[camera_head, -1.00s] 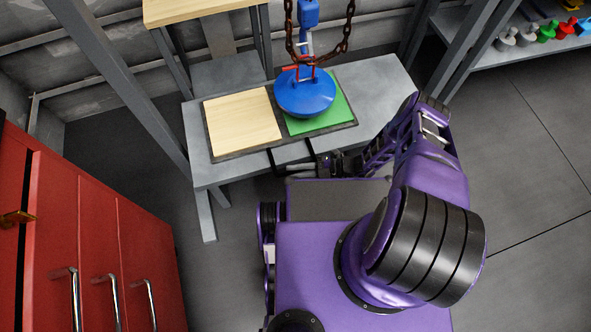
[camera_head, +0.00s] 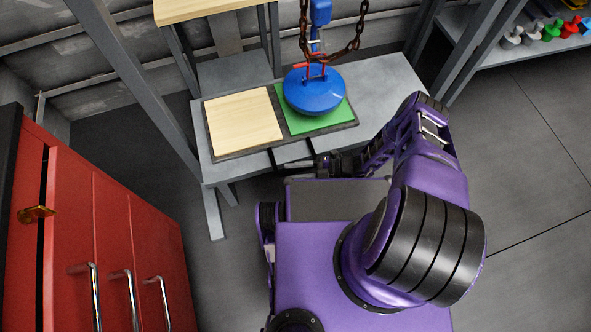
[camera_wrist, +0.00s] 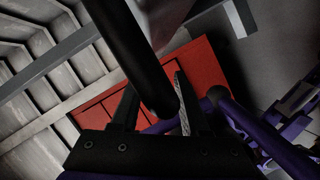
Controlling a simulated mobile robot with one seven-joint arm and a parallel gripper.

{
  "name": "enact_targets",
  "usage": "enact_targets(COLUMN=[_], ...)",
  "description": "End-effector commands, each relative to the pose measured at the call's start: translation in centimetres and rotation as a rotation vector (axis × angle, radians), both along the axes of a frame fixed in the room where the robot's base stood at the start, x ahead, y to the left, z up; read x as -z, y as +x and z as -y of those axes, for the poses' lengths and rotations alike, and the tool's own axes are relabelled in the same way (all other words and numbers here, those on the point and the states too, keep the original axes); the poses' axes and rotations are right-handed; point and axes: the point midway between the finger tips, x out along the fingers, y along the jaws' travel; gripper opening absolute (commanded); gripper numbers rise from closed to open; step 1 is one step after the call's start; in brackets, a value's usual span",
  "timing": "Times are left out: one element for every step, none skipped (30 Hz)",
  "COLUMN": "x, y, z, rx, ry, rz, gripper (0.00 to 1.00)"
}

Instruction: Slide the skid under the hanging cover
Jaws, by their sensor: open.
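The skid (camera_head: 230,154) is a flat dark tray on a grey bench, with a pale wooden panel (camera_head: 243,118) on its left and a green panel (camera_head: 339,116) on its right. The blue domed cover (camera_head: 314,92) hangs over the green panel and hides much of it; the height gap cannot be told. A dark handle (camera_head: 274,156) sticks out from the skid's front edge. My gripper (camera_head: 296,164) is at this handle, small and partly hidden. In the wrist view, my gripper (camera_wrist: 156,92) is open, its fingers either side of a thick black bar (camera_wrist: 135,55), apparently the handle.
The cover hangs from a rusty chain (camera_head: 357,35) and a blue hoist part (camera_head: 319,12). Grey bench top (camera_head: 385,85) is free right of the skid. A frame post (camera_head: 140,95) stands at the left. A red cabinet (camera_head: 120,225) stands at lower left. Shelving is at upper right.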

Motion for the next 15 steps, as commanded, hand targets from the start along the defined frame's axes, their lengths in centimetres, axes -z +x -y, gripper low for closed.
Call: enact_targets(x=[0.0,0.0,0.0,0.0,0.0,0.0,0.0,0.0,0.0,0.0,0.0,-0.1,-0.2,-0.3,-0.4], y=[0.1,0.1,0.1,0.1,0.1,0.1,0.1,0.1,0.1,0.1,0.2,0.2,0.2,0.2,0.2], z=[0.1,0.1,0.1,0.2,0.2,0.2,0.2,0.2,0.3,0.5,0.6,1.0,1.3,1.8,2.5], rx=[0.001,0.001,0.002,0.002,0.002,0.003,0.003,0.002,0.003,0.003,0.003,0.003,0.004,0.005,0.006], ry=[-0.002,-0.002,-0.002,-0.002,-0.002,-0.003,-0.003,-0.004,-0.004,-0.004,-0.004,-0.005,-0.006,-0.006,-0.005], rz=[0.000,0.000,0.001,0.001,0.001,0.001,0.001,0.001,0.001,0.001,0.001,0.003,0.003,0.003,0.003], gripper=[0.50,0.50,0.50,0.50,0.50,0.50,0.50,0.50,0.50,0.50,0.50,0.50,0.50,0.50,0.50])
